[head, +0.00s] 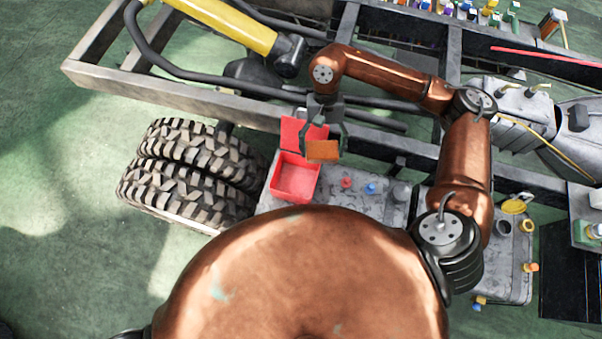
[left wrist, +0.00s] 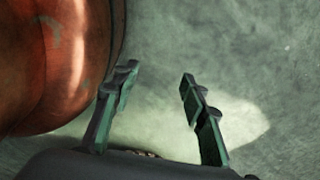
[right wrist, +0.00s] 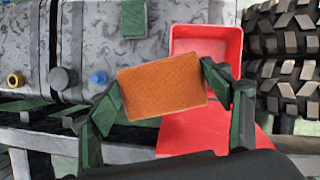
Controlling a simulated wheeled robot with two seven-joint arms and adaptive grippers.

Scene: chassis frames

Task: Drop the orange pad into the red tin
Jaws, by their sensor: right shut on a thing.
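The orange pad (head: 322,150) is a flat rectangular block held between the fingers of my right gripper (head: 323,143). In the right wrist view the orange pad (right wrist: 162,85) spans between the two green fingertips of my right gripper (right wrist: 158,88). The red tin (head: 295,178) is an open box with its lid raised at the back. The pad is above the tin's right rear part in the head view. In the right wrist view the red tin (right wrist: 207,42) shows behind and right of the pad. My left gripper (left wrist: 155,82) is open and empty, over the floor.
The tin stands on a grey metal surface (head: 340,203) beside a red knob (head: 346,183) and a blue knob (head: 370,189). Large tyres (head: 185,170) are at the left. A chassis rail (head: 215,103) runs behind the tin.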

